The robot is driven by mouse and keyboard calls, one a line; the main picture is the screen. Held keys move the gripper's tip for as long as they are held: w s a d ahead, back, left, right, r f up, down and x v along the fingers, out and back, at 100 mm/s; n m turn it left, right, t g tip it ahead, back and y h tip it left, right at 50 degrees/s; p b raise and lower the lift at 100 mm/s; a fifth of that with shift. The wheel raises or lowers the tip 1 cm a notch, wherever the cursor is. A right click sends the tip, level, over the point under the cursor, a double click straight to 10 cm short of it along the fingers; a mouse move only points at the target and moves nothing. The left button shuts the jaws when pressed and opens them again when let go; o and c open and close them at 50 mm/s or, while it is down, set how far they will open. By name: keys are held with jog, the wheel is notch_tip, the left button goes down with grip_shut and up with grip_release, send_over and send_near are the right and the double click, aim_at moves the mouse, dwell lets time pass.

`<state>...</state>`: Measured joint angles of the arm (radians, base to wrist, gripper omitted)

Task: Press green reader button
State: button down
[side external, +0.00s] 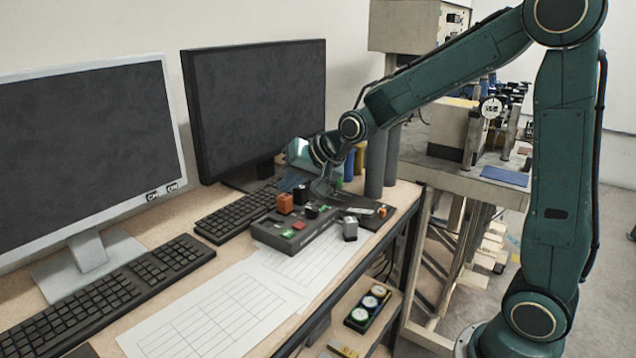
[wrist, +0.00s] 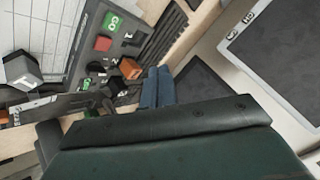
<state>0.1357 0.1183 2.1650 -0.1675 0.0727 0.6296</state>
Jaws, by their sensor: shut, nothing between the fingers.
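A grey control box (side external: 290,246) sits on the desk and carries the buttons. One green button (side external: 288,233) is at its near left end and another green button (side external: 325,208) is toward its far right end. In the wrist view these appear as a green button with white marks (wrist: 112,21) and a second green one (wrist: 85,83). A red button (side external: 299,225) lies near the first. My gripper (side external: 322,190) is shut and empty, pointing down beyond the box's far right end. I cannot tell whether it touches anything.
A keyboard (side external: 238,210) and black monitor (side external: 255,100) are behind, dark cylinders (side external: 376,165) beyond. Paper sheets (side external: 222,318) lie in front.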

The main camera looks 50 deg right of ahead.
aim_at(292, 234)
jog(key=shift+f, duration=0.25)
dwell(0.3)
jog(key=shift+f, duration=4.2)
jog(key=shift+f, duration=0.8)
jog(key=shift+r, duration=0.8)
dwell(0.3)
jog(key=shift+r, duration=2.5)
